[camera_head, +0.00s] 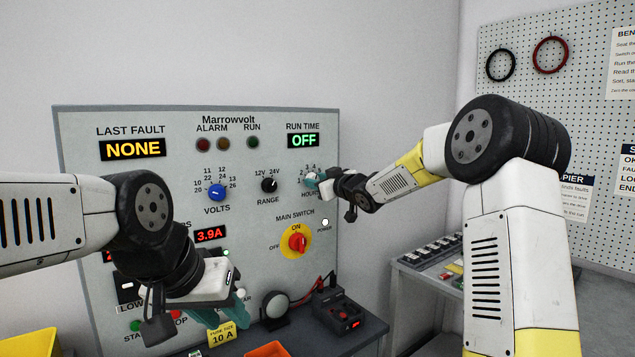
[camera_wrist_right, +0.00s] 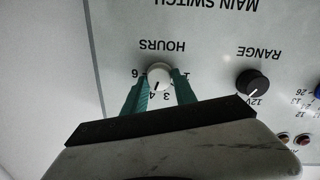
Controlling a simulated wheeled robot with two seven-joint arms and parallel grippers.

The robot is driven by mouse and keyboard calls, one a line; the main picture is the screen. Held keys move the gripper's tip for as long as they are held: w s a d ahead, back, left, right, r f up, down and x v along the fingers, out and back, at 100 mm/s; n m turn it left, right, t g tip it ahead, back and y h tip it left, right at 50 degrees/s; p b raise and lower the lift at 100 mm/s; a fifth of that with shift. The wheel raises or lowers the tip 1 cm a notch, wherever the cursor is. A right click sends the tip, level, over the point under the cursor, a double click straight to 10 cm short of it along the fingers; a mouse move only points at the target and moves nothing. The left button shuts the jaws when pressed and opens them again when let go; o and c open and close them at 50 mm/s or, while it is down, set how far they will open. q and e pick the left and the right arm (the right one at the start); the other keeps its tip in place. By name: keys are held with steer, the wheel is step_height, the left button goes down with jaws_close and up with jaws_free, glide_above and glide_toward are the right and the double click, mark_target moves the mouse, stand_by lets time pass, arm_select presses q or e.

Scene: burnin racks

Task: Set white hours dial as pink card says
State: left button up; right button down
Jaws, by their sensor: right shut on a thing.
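The white hours dial (camera_wrist_right: 159,74) is on the panel, with numbers around it. It shows upside down in the right wrist view; its dark mark seems to point near the 4. My right gripper (camera_wrist_right: 161,92) is shut on the dial, with a teal finger on each side. In the head view the right gripper (camera_head: 319,181) covers most of the dial. My left gripper (camera_head: 240,297) hangs low in front of the panel, its teal fingers partly hidden by its own hand, so its opening is unclear. I cannot make out a pink card in either view.
The panel (camera_head: 270,150) also has a blue volts knob (camera_head: 216,192), a black range knob (camera_head: 269,185) and a red main switch (camera_head: 297,241). The run time display (camera_head: 303,141) reads OFF. A yellow fuse card (camera_head: 222,334) and a dark device (camera_head: 340,312) are below.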

stand_by(0.3)
steer(key=c, duration=1)
jaws_free()
steer(key=v, duration=0.7)
steer(key=shift+s+d, duration=0.25)
steer(key=shift+s, duration=0.1)
steer(key=s+d+f+m+g+h, duration=0.2)
steer(key=s+d+m+h, duration=0.15)
steer(key=s+d, duration=0.45)
steer(key=s+d+f+m+g+h, duration=0.1)
steer(key=s+d+m+h, duration=0.3)
steer(key=s, duration=0.7)
steer(key=s+f+g, duration=0.2)
steer(key=s+f, duration=0.2)
steer(key=s, duration=0.6)
steer(key=s+a+f+m+g, duration=0.1)
steer(key=s+f+g, duration=0.2)
steer(key=s, duration=0.8)
steer(key=shift+s+a+f+g, duration=0.2)
steer(key=shift+a+f+g, duration=0.15)
steer(key=shift+f, duration=0.65)
